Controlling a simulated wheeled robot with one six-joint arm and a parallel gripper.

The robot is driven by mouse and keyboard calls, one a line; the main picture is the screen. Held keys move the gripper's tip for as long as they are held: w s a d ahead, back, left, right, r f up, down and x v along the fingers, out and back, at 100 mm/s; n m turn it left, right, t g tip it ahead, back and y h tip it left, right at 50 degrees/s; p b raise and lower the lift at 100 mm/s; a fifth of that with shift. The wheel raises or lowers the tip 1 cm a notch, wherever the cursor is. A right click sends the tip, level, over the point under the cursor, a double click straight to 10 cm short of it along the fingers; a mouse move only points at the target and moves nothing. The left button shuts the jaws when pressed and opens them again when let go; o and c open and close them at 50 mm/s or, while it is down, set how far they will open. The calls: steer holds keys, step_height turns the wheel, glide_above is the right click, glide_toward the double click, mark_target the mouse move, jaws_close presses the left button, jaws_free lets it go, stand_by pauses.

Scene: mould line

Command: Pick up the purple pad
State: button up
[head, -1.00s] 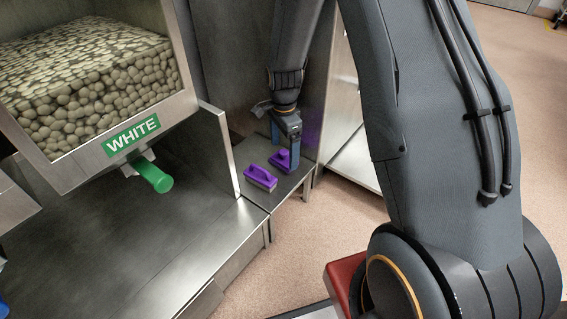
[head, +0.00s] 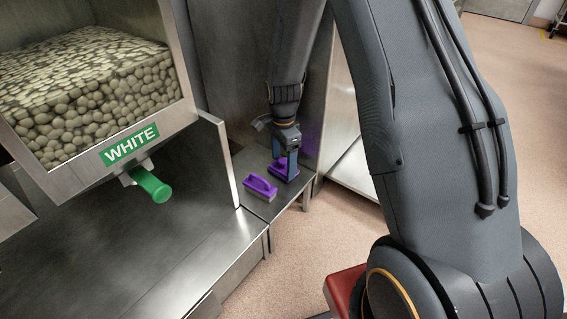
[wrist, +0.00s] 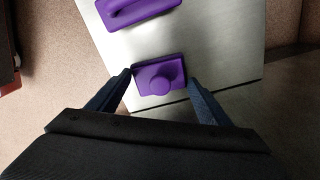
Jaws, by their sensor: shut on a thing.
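The purple pad (wrist: 146,74), a flat block with a round knob, lies between my gripper's fingers on the small steel shelf in the wrist view. In the head view the pad (head: 279,172) is partly hidden by the fingers. My gripper (head: 285,167) points down and is shut on the pad, with one finger (wrist: 122,82) on each side; it also shows in the wrist view (wrist: 161,78). I cannot tell any gap between the pad and the shelf.
A second purple thing, a brush with a long loop handle (head: 261,187), lies beside the pad on the shelf (head: 238,163); it also shows in the wrist view (wrist: 135,10). A steel panel (head: 222,165) stands to the left, near the bin labelled WHITE (head: 130,145) with a green handle (head: 152,186).

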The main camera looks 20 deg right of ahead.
mark_target(283, 160)
steer(key=shift+r+p, duration=0.45)
steer(key=shift+r, duration=0.35)
steer(key=shift+r+p, duration=0.7)
steer(key=shift+r, duration=0.25)
steer(key=s+d+p, duration=0.7)
steer(key=s+d, duration=0.3)
steer(key=s, duration=0.5)
steer(key=shift+f, duration=0.15)
